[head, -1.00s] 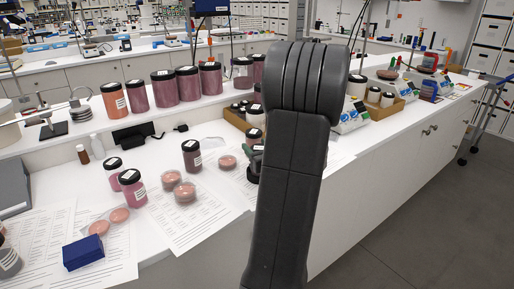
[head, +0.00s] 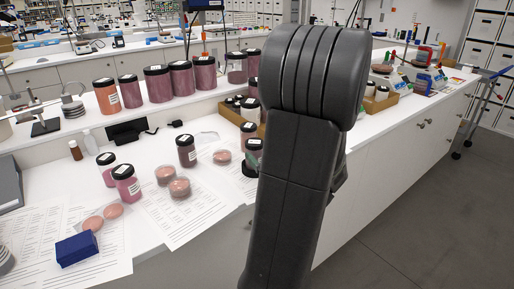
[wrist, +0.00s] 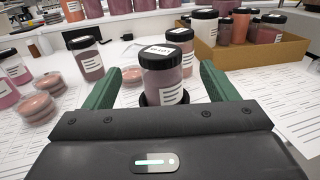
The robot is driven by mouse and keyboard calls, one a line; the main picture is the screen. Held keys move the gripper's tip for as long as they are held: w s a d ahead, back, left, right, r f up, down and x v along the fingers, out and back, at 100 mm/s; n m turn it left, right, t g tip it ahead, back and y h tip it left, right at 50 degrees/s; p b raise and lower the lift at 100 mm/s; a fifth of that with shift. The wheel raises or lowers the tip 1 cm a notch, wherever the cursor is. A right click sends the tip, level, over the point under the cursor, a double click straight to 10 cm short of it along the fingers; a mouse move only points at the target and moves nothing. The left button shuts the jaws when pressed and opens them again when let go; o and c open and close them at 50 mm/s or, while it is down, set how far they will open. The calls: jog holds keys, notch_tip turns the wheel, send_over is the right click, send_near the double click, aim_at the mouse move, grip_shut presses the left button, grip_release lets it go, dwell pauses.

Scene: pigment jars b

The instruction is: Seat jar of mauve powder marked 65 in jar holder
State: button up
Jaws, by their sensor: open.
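A jar of mauve powder (wrist: 166,82) with a black lid and white labels stands upright between my gripper's fingers in the wrist view. Its label number is too small to read surely. A black ring, the jar holder (wrist: 146,99), shows around its lower part; the jar's base is hidden. My gripper (wrist: 157,68) is open, with a green finger on each side of the jar and gaps between. In the head view the jar (head: 255,158) and the dark holder (head: 249,170) show just left of my arm, partly hidden by it.
Another dark-lidded jar (head: 186,151) and pink dishes (head: 179,187) stand to the left on paper sheets. A cardboard box (wrist: 255,46) of jars stands behind on the right. A row of large jars (head: 158,84) lines the raised shelf. A blue box (head: 79,250) lies front left.

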aim_at(252, 139)
jog(key=v, duration=0.4)
jog(key=shift+s+d, duration=0.15)
jog(key=shift+s, duration=0.2)
jog(key=shift+w, duration=0.1)
jog(key=p+x, duration=0.1)
jog(key=x, duration=1.2)
jog(key=shift+w+r, duration=0.15)
jog(key=shift+w, duration=0.25)
jog(key=shift+s+r, duration=0.1)
